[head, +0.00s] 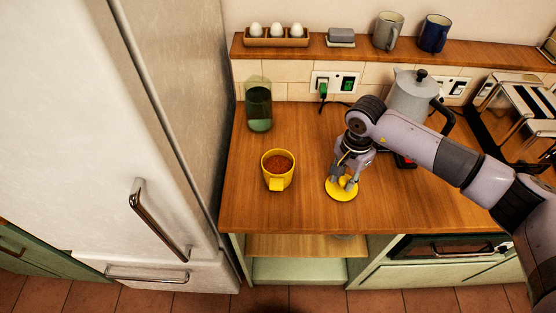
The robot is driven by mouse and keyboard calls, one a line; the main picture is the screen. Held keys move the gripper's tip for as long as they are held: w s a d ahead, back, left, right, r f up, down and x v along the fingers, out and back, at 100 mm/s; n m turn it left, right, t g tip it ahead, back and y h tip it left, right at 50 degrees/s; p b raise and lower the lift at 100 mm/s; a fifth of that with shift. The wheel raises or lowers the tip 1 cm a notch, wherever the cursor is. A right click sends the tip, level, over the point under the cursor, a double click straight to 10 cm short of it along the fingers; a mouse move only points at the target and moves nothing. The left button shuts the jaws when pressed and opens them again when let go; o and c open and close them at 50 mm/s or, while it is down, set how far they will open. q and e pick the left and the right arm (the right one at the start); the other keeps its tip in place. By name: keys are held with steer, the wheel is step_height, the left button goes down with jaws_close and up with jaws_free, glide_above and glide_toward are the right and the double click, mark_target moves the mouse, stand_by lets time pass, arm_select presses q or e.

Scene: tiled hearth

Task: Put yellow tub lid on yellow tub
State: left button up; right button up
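The yellow tub (277,170) stands upright and open on the wooden worktop, with reddish-brown contents showing inside. The yellow lid (340,194) is a flat round disc to the right of the tub, near the front edge of the worktop. My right gripper (347,183) points down onto the lid, with its fingertips at the lid's middle. I cannot tell whether the fingers are shut on a knob there, or whether the lid lies on the worktop or just above it. My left gripper is out of view.
A green glass jar (259,107) stands behind the tub. A grey kettle (410,97) and a toaster (515,115) are behind and right of my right arm. A shelf (360,47) holds eggs and mugs. A fridge (130,130) borders the left. Worktop around the tub is clear.

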jaws_close()
steer(key=shift+r, duration=0.1)
steer(key=shift+r+p, duration=1.4)
steer(key=shift+r, duration=2.05)
